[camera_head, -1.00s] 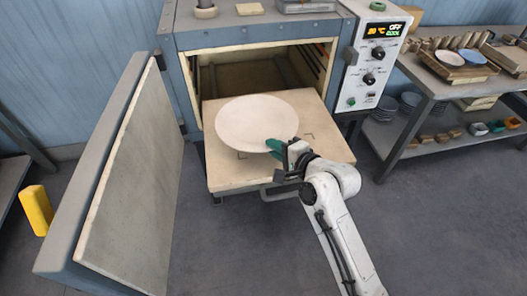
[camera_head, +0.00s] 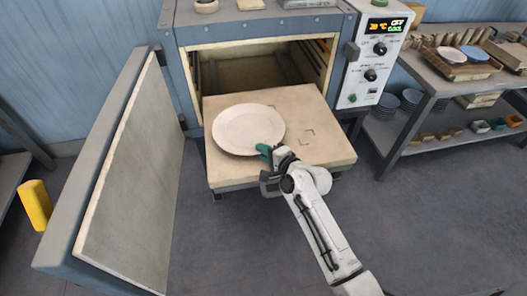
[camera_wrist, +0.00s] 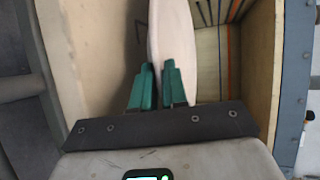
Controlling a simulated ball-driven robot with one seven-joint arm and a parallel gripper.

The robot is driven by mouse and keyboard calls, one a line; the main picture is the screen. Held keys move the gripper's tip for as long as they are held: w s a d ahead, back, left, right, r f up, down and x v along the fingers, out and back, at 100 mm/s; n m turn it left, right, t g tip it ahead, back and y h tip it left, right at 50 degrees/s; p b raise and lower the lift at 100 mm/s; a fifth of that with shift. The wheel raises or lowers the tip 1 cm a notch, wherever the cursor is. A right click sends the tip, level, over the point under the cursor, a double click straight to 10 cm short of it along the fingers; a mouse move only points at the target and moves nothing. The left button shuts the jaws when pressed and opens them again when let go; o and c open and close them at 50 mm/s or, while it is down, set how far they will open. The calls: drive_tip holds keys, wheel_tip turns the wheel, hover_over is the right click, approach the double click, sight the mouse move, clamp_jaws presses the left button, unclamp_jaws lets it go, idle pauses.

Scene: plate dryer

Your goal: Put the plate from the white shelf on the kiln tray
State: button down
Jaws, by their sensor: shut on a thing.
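A round off-white plate (camera_head: 248,127) is over the left part of the pulled-out kiln tray (camera_head: 318,128) in the head view. My gripper (camera_head: 268,151) is shut on the plate's near right rim with its green fingers. In the wrist view the plate (camera_wrist: 172,40) shows nearly edge-on between the two green fingertips (camera_wrist: 159,85). I cannot tell whether the plate's underside touches the tray or hovers just above it. The part of the rim between the fingers is hidden.
The kiln door (camera_head: 125,180) stands open at the left. The control panel (camera_head: 375,58) is on the kiln's right side. A grey shelf unit (camera_head: 440,72) with plates and small pieces stands at the right. The tray's right part is bare.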

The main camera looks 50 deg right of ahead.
drive_tip(key=shift+r, duration=0.25)
drive_tip(key=shift+f, duration=0.15)
drive_tip(key=c, duration=1.4)
unclamp_jaws()
drive_tip(key=shift+f, duration=0.1)
drive_tip(key=b+v, duration=0.1)
drive_tip(key=v, duration=1.1)
drive_tip(key=s+a+f+n+g+y, duration=0.3)
drive_tip(key=s+a+f+n+g, duration=0.35)
drive_tip(key=a+n, duration=0.4)
drive_tip(key=s+n+g, duration=0.2)
drive_tip(key=s+n, duration=0.1)
drive_tip(key=s, duration=0.1)
drive_tip(key=s+n+g+h, duration=0.1)
drive_tip(key=s+n+g, duration=0.1)
drive_tip(key=s+n, duration=0.1)
drive_tip(key=s+n+g, duration=0.3)
drive_tip(key=s, duration=0.2)
drive_tip(key=shift+a+f+n+h, duration=0.25)
drive_tip(key=shift+a+h, duration=0.05)
